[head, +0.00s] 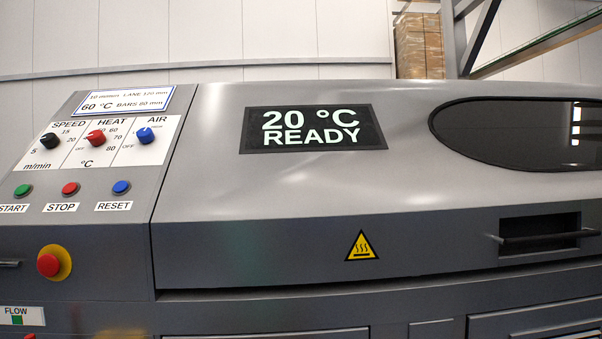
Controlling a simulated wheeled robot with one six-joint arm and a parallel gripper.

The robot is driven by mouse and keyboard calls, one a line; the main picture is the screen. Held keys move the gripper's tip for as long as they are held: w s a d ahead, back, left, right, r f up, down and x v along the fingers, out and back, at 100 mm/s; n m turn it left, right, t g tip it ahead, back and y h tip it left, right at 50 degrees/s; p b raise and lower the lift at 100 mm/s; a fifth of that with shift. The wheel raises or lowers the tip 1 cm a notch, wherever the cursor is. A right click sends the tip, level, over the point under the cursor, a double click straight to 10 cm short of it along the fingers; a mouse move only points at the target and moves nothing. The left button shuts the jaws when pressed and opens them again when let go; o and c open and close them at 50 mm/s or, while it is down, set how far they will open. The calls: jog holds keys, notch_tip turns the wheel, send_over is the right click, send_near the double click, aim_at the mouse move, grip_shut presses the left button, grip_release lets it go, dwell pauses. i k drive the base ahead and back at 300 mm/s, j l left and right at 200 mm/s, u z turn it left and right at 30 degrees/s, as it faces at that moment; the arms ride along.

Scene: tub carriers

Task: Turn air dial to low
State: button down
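The air dial (146,137) is a blue round knob under the word AIR, on the white label plate at the left of the grey machine. An OFF mark is at its lower left. Its other marks are too small or covered by the knob to read, and I cannot tell where its pointer stands. The red heat dial (96,137) and the black speed dial (49,141) sit to its left. My gripper is not clearly in view, and nothing touches the air dial.
Below the dials are green start (23,190), red stop (70,188) and blue reset (121,187) buttons. A red emergency button (49,264) sits lower. The display (313,129) reads 20 °C READY. A blurred tan thing (121,334) shows at the bottom edge.

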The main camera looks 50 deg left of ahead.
aim_at(145, 134)
jog(key=j, duration=0.6)
jog(key=k+j+u, duration=0.1)
jog(key=j, duration=0.55)
jog(key=u, duration=1.5)
